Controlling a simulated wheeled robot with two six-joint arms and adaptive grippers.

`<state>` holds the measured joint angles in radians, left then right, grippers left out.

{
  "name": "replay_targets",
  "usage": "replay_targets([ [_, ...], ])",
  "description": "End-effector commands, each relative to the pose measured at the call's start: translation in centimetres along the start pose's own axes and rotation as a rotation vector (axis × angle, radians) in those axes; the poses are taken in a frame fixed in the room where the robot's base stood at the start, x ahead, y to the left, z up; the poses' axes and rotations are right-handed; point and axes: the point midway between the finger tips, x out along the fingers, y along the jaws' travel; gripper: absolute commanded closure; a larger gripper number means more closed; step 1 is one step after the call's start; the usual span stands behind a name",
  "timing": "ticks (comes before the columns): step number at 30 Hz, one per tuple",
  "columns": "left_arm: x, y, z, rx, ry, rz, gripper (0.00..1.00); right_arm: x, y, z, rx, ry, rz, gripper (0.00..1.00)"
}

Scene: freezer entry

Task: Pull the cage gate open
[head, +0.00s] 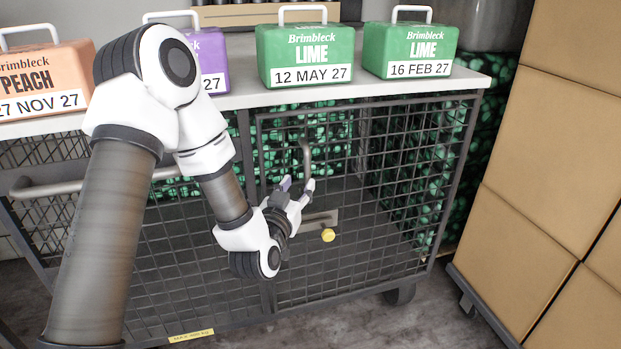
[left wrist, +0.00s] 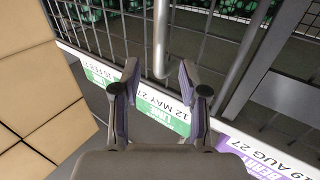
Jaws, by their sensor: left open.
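The cage gate (head: 350,270) is a dark wire-mesh panel in a metal frame, on the right front of the cage under the white top. It looks shut. A grey upright bar handle (head: 306,155) stands on it, with a latch plate (head: 320,219) and yellow knob (head: 328,235) below. My left gripper (head: 298,186) is open in front of the gate, close to the handle's lower part. In the left wrist view the handle (left wrist: 161,35) shows between the spread fingers of the left gripper (left wrist: 159,68); I cannot tell whether they touch it. My right gripper is out of view.
Labelled cases, such as a green lime case (head: 305,55), stand on the white top (head: 240,98). Stacked cardboard boxes (head: 545,140) rise close on the right. A push bar (head: 60,188) sticks out at the left. Grey floor shows in front.

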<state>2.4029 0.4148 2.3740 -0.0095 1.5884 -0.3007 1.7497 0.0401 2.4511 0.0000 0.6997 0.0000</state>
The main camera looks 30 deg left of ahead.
Motion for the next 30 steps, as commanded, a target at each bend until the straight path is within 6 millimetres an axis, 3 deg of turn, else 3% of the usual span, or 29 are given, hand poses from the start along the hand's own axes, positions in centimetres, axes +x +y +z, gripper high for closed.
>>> replay_targets([
  [10,6.2,0.1,0.0,0.002,-0.001,0.001,0.57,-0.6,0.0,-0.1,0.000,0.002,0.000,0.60],
  [20,7.1,0.1,0.1,0.002,-0.005,0.001,0.57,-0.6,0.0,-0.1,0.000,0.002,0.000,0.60],
  [21,7.1,0.1,0.1,0.002,-0.005,0.001,0.71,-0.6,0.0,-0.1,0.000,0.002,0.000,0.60],
  [24,7.1,0.1,0.1,0.002,-0.005,0.002,1.00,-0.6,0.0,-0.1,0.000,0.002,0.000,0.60],
  [30,7.0,0.1,0.1,0.002,-0.005,0.001,1.00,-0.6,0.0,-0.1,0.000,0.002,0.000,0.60],
])
